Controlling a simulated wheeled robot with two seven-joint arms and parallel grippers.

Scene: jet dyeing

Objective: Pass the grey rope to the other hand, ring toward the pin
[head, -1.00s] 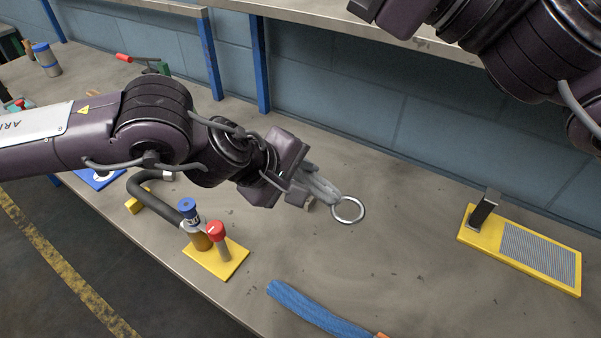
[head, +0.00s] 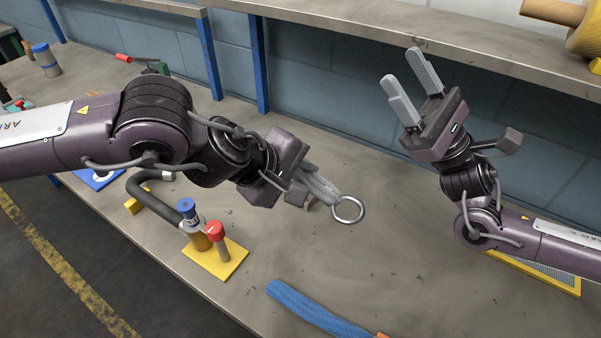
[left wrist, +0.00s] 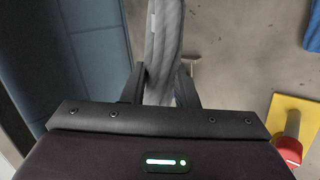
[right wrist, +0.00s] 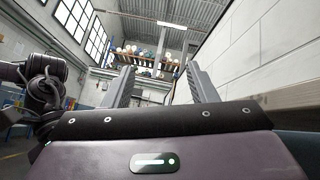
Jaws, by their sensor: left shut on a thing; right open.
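The grey rope (head: 319,188) is held in my left gripper (head: 308,192) above the bench. A metal ring (head: 348,222) on its end points right, away from the left gripper. In the left wrist view, the rope (left wrist: 165,40) runs between the left fingers, which are shut on it; the ring is not seen there. My right gripper (head: 402,65) is open and empty, raised to the right of the ring and clear of it, fingers pointing up. The right wrist view shows nothing between its fingers. I cannot make out the pin.
A yellow plate (head: 540,279) with a grey panel lies mostly behind my right arm. A blue rope (head: 315,310) lies at the front edge. A shelf (head: 440,50) runs along the back. The mid-bench is clear.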

